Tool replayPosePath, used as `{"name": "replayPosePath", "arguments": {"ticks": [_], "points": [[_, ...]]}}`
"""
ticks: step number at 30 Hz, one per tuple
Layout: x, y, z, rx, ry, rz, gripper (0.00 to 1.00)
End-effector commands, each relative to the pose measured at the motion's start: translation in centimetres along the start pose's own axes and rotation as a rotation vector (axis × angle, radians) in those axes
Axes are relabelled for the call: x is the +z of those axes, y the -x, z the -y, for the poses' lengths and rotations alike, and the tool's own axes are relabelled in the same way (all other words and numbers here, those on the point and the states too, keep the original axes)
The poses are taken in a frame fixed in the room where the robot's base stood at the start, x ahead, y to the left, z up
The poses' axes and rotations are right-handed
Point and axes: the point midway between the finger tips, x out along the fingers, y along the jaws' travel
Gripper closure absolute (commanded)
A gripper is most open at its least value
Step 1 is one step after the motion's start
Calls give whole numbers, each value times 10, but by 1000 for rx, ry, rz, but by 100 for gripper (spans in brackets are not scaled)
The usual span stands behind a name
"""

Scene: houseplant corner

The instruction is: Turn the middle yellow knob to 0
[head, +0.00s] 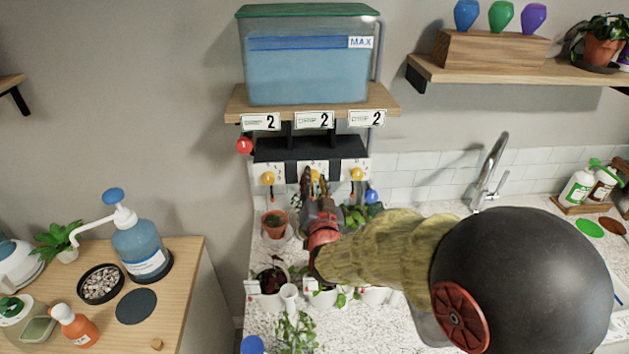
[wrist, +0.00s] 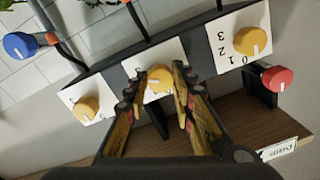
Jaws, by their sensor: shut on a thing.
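The middle yellow knob (head: 315,175) sits on a white dial plate on the dark panel below the tank shelf. In the wrist view the knob (wrist: 159,79) lies between the fingertips of my gripper (wrist: 160,85), which is shut on it. A pale mark shows on the knob's face. The fingers cover most of its dial's digits. In the head view my gripper (head: 316,188) reaches up to the knob from below. The number card (head: 314,120) above the middle knob reads 2.
Yellow knobs stand on either side, left (head: 268,178) and right (head: 356,173), close to my fingers. A red knob (head: 244,146) and a blue knob (head: 371,196) flank the panel. The water tank (head: 308,75) sits above. Potted plants (head: 275,222) stand below.

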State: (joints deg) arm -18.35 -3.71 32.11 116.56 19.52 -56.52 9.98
Motion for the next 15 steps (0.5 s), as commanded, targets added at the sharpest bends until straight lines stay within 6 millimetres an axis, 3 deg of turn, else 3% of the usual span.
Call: {"name": "replayPosePath", "arguments": {"ticks": [15], "points": [[-1, 0, 1, 0, 105, 2, 100]]}}
